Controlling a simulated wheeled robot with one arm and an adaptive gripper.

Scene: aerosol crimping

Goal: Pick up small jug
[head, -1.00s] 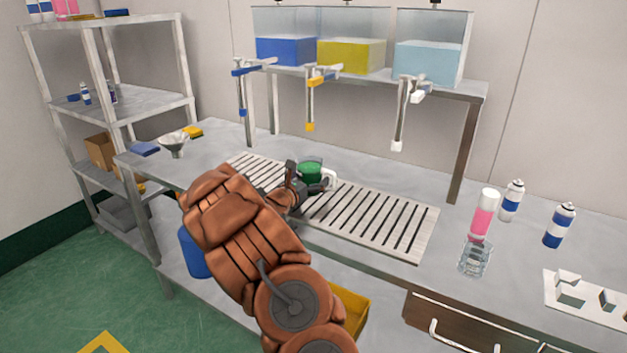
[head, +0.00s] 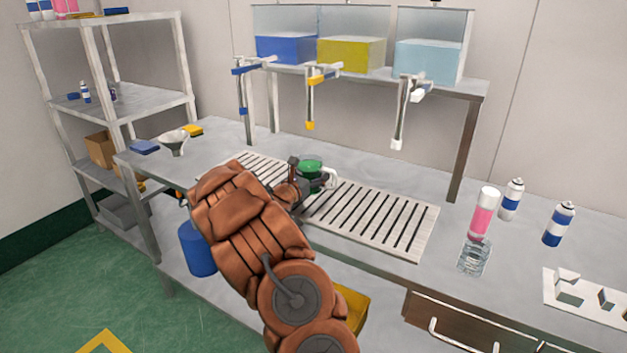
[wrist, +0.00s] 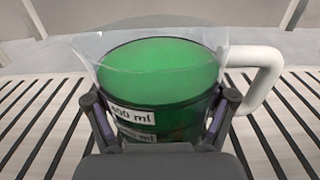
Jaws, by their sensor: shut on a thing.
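The small jug (wrist: 160,75) is clear with green liquid inside, white volume labels and a white handle on its right in the wrist view. In the head view the jug (head: 311,168) is over the slatted drain grate (head: 385,222), partly hidden by my gripper. My gripper (wrist: 163,125) has one finger on each side of the jug's body and is shut on it. It also shows in the head view (head: 303,183). The jug looks upright. I cannot tell whether its base touches the grate.
Three tanks with blue (head: 285,48), yellow (head: 350,54) and light blue (head: 428,60) liquid stand above the grate, with taps below them. A pink bottle (head: 484,212), two spray cans (head: 511,200) and a clear beaker (head: 473,258) are at the right. A funnel (head: 173,142) is at the left.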

